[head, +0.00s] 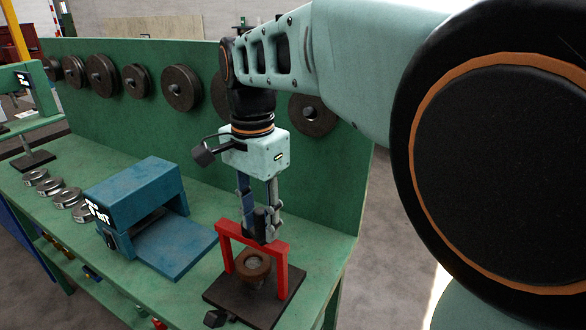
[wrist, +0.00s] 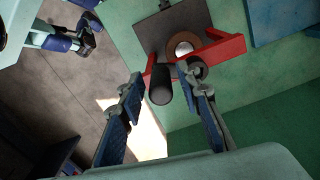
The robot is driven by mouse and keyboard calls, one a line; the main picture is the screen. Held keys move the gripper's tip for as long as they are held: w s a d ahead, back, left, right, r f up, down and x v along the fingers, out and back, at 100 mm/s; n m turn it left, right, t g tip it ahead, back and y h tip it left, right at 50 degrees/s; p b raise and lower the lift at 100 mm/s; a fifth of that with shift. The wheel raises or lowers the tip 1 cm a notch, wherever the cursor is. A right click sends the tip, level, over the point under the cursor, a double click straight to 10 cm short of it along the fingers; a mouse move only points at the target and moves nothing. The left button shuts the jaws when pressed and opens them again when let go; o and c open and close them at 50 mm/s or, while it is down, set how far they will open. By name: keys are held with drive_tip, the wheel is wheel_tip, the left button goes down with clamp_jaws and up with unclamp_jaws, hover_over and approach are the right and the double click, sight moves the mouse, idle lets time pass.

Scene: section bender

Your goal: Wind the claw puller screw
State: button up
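The claw puller (head: 252,244) is a red frame standing upright on a dark base plate (head: 214,289), with a brown round part (head: 253,263) between its legs. It also shows in the wrist view as a red bar (wrist: 222,48). A dark cylindrical piece at the top of the puller (wrist: 160,88), seemingly the screw's head or handle, points toward the wrist camera. My gripper (head: 260,212) is above the puller, pointing down. In the wrist view its fingers (wrist: 163,92) are apart on either side of the dark piece, with a clear gap on the left. Contact on the right cannot be told.
A blue machine (head: 140,205) stands on the green bench left of the puller. Several metal rings (head: 60,196) lie further left. Dark discs (head: 181,88) hang on the green back panel (head: 210,135). The bench's right edge is close to the base plate.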

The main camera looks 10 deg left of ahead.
clamp_jaws()
drive_tip(key=n, duration=0.1)
drive_tip(key=w+d+n+p, duration=0.1)
drive_tip(key=n, duration=0.1)
drive_tip(key=n+p, duration=0.1)
drive_tip(key=shift+w+d+r, duration=0.15)
drive_tip(key=shift+w, duration=0.2)
drive_tip(key=w+a+n+p, duration=0.2)
drive_tip(key=w+n+p, duration=0.4)
drive_tip(key=n, duration=1.1)
drive_tip(key=shift+w+n+p, duration=0.3)
drive_tip(key=shift+w+p, duration=0.05)
drive_tip(key=shift+p, duration=0.5)
drive_tip(key=shift+a, duration=0.15)
